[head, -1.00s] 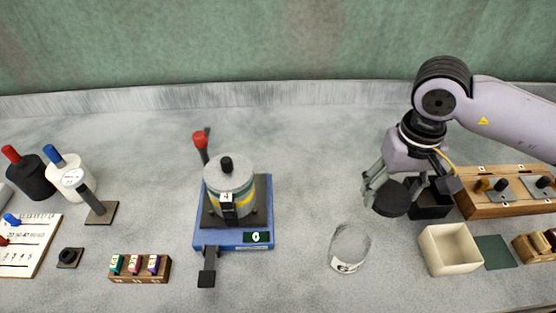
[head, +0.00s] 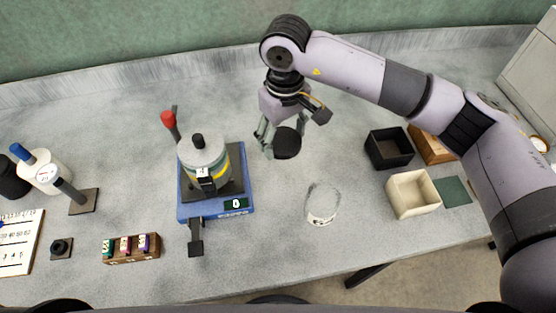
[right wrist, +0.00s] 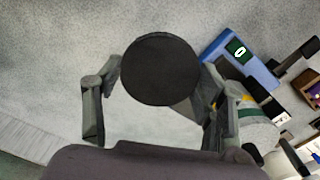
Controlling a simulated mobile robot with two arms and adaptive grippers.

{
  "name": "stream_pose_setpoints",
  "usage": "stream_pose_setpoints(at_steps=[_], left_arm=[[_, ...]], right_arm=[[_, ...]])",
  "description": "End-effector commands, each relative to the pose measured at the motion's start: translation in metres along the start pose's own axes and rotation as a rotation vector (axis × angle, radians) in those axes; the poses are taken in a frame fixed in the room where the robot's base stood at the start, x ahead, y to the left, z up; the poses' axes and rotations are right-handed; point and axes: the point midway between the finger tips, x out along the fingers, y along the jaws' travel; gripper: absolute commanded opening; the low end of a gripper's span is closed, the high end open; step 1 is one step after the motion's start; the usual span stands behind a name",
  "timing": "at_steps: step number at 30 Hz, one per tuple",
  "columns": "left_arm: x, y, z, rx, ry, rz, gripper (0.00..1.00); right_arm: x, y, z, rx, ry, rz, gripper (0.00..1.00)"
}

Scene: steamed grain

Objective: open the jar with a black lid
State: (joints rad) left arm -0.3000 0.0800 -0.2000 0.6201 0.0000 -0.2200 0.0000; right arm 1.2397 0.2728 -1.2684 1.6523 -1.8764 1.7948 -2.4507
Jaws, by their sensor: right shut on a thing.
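The jar (head: 322,205) is a clear glass cylinder with a white label. It stands upright on the grey table in the head view, with no lid on it. My right gripper (head: 281,141) is shut on the round black lid (head: 287,144) and holds it above the table, behind and left of the jar. In the right wrist view the black lid (right wrist: 160,70) sits between the two fingers, and the jar is not seen there. My left gripper is not in view.
Left of the lid stands a steamer pot (head: 206,160) on a blue base (head: 212,207) with a red-knobbed lever. On the right are a black box (head: 388,149), a cream box (head: 414,194) and a green mat (head: 453,191). Grey table around the jar is clear.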

Motion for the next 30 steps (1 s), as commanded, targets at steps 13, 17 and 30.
stream_pose_setpoints(at_steps=[13,17,30], left_arm=[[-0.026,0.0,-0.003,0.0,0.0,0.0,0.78],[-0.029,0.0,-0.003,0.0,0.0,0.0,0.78],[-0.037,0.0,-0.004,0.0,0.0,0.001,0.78]], right_arm=[[0.086,0.0,0.0,0.002,0.0,-0.001,0.31],[0.095,0.0,0.0,0.001,0.0,0.0,0.31],[0.132,0.001,0.0,0.001,0.001,0.001,0.31]])
